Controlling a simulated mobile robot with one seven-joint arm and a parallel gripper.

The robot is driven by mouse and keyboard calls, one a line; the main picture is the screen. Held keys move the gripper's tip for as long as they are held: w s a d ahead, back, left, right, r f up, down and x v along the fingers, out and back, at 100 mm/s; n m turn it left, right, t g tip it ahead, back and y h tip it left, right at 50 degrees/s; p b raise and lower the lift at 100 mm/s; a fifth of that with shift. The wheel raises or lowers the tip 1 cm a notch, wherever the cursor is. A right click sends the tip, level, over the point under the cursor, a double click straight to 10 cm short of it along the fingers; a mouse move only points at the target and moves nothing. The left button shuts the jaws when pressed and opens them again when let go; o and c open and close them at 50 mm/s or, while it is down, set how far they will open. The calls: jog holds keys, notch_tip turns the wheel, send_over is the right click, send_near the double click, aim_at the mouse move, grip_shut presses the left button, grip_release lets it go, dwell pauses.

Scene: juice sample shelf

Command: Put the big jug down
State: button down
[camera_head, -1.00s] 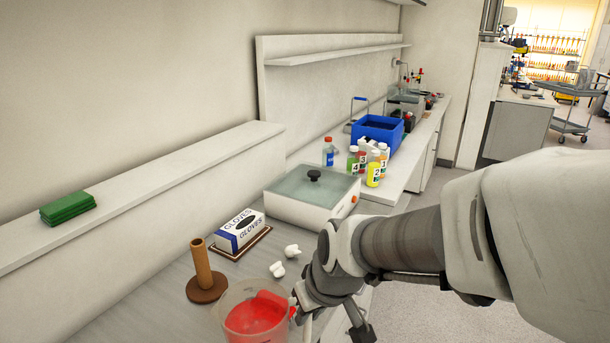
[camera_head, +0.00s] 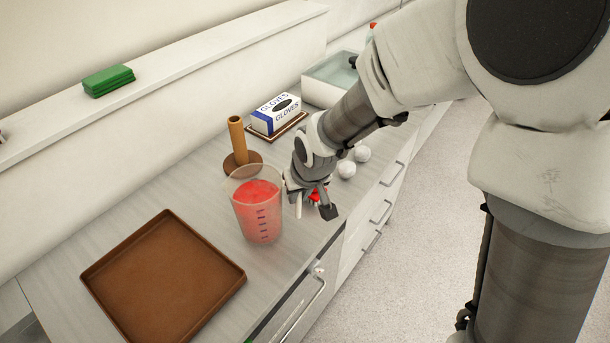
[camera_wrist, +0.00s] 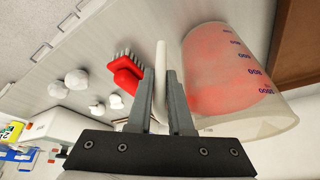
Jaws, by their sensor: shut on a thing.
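The big jug (camera_head: 258,212) is clear plastic with dark volume marks and red liquid inside. It is upright over the grey counter, right of the brown tray, in the head view. I cannot tell whether its base touches the counter. My gripper (camera_head: 312,208) is at the jug's right side. In the wrist view, my gripper (camera_wrist: 160,85) is shut on the jug's pale handle (camera_wrist: 160,62), with a finger on each side. The jug body (camera_wrist: 240,85) is right of the fingers there.
A brown tray (camera_head: 100,279) is empty at the front left. A brown post on a round base (camera_head: 238,142) stands close behind the jug. A glove box (camera_head: 276,113), white lumps (camera_head: 347,169) and a red brush (camera_wrist: 124,75) are nearby. The counter's front edge is close.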

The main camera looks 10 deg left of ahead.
jog(key=shift+f, duration=0.45)
jog(key=c, duration=0.8)
grip_release()
jog(key=shift+c, duration=0.2)
jog(key=shift+r, duration=0.3)
jog(key=p+v, duration=0.1)
jog(key=v, duration=1)
jog(key=s+d+r+m+h, duration=0.1)
jog(key=s+d+r+m, duration=0.1)
jog(key=d, duration=0.5)
jog(key=s+d+r+m+t, duration=0.1)
jog(key=s+d+r, duration=0.3)
jog(key=s+d, duration=0.2)
jog(key=s+d+r+m+h, duration=0.1)
jog(key=s+d+r, duration=0.3)
jog(key=d, duration=0.4)
jog(key=shift+s+m+t+h, duration=0.3)
jog(key=shift+m+t, duration=0.1)
jog(key=shift+m, duration=0.4)
